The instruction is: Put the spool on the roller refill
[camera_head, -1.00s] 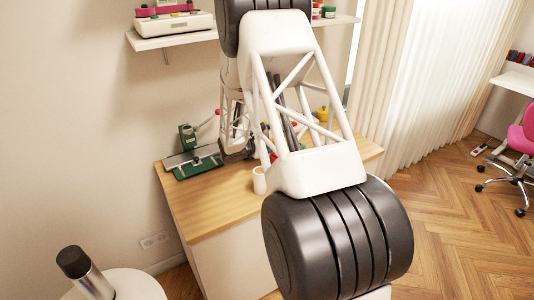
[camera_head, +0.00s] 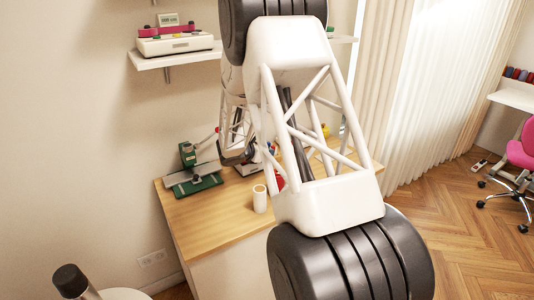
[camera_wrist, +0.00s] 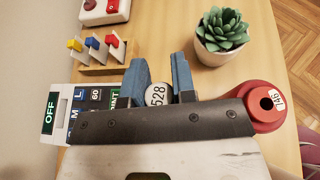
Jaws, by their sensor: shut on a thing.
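My gripper (camera_wrist: 160,82) is shut on a round, pale-ended thing marked 528, which I take to be the spool (camera_wrist: 157,95). Its end shows between the two blue fingers in the wrist view; the rest of it is hidden. In the head view my arm hides most of the gripper and the spool. An upright white cylinder, apparently the roller refill (camera_head: 260,200), stands on the wooden desk near its front edge. I cannot make it out in the wrist view, where my gripper body covers the lower part. The held spool appears apart from it.
A red cone marked 146 (camera_wrist: 262,108) stands right of my gripper. A potted succulent (camera_wrist: 221,32) and a rack with coloured pieces (camera_wrist: 97,50) stand beyond the fingers. A green device (camera_head: 195,182) is at the desk's left. The bare desk (camera_head: 215,215) is free at front left.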

